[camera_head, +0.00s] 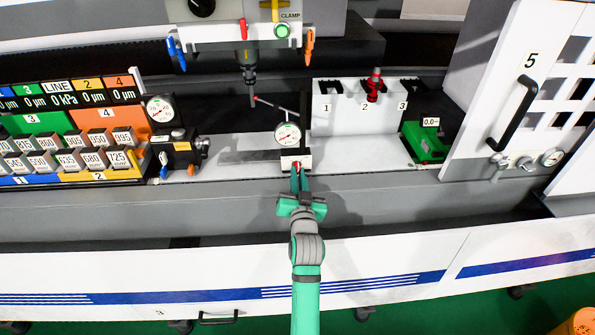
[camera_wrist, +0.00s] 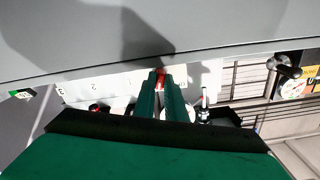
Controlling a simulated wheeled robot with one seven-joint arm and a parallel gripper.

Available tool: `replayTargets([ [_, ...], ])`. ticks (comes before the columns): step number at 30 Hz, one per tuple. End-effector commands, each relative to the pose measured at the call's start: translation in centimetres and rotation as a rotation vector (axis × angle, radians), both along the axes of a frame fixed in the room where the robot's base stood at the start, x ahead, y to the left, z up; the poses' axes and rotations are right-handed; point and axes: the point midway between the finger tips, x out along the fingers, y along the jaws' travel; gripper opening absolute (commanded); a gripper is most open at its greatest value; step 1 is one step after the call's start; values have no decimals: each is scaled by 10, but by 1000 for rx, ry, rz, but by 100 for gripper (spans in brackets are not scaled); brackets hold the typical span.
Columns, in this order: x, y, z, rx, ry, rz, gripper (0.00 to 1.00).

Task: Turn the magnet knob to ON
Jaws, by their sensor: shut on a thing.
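The magnet knob (camera_head: 297,165) is a small red part on the front of the white magnet base (camera_head: 287,160). My gripper (camera_head: 298,173) reaches up to it from the front, its green fingers shut on the knob. A dial gauge (camera_head: 287,132) on a thin jointed arm stands above the base. In the wrist view the red knob (camera_wrist: 160,77) shows between the tips of my gripper (camera_wrist: 162,86).
To the right stands a white rack (camera_head: 340,110) numbered 1 to 3, with a red-collared tool (camera_head: 375,85) at 2. A green block (camera_head: 425,142) lies beyond it. Several metal blocks sit in the tray (camera_head: 75,179) at left.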

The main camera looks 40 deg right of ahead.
Motion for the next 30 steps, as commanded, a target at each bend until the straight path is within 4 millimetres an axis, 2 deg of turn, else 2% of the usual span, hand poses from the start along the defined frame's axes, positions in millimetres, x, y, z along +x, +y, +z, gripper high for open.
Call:
replayTargets([
  [5,1,1,1,99,-63,3,0],
  [16,1,2,1,133,-84,3,0],
  [26,1,2,1,416,-258,3,0],
  [27,1,1,1,421,-261,3,16],
  [30,1,1,1,418,-258,2,34],
])
